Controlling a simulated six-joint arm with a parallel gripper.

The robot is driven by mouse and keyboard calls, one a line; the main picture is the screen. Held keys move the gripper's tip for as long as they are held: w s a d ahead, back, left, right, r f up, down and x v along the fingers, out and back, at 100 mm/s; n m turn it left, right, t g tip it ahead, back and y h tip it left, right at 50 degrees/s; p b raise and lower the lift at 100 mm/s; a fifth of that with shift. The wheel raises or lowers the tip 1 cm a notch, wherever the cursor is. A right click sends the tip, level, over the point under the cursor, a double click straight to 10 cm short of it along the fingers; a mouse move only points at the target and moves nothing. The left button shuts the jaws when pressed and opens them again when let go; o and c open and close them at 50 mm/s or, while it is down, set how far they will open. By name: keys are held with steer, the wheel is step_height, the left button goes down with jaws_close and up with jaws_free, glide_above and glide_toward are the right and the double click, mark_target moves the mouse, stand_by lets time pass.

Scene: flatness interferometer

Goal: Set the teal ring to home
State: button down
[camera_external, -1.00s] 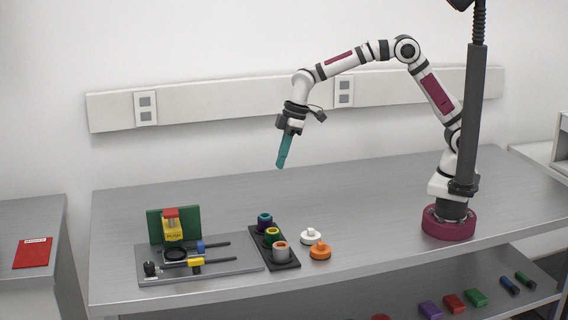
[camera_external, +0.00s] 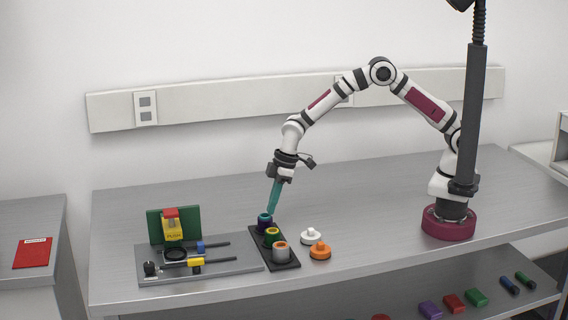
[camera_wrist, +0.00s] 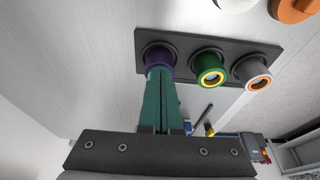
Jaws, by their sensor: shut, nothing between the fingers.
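The teal ring (camera_external: 264,216) sits on top of the purple cup (camera_external: 265,225), at the far end of a dark rack. My gripper (camera_external: 270,209) has long teal fingers, shut and empty, pointing down with their tips just at the top of this cup. In the wrist view the fingertips (camera_wrist: 158,73) overlap the open end of the purple cup (camera_wrist: 158,56) and hide most of the teal ring. Whether the tips touch the ring I cannot tell.
The dark rack (camera_external: 290,265) also holds a green cup with a yellow ring (camera_external: 271,237) and a grey cup with an orange ring (camera_external: 281,252). White (camera_external: 310,237) and orange (camera_external: 320,251) knobbed discs stand right. A grey fixture plate (camera_external: 225,265) with sliders lies left.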

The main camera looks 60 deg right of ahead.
steer(key=shift+s+f, duration=0.1)
steer(key=shift+f, duration=1.1)
steer(key=shift+d, duration=0.1)
steer(key=r, duration=0.5)
steer(key=shift+w+r, duration=0.25)
steer(key=v, duration=0.9)
steer(key=shift+r, duration=0.35)
steer(key=shift+s, duration=0.15)
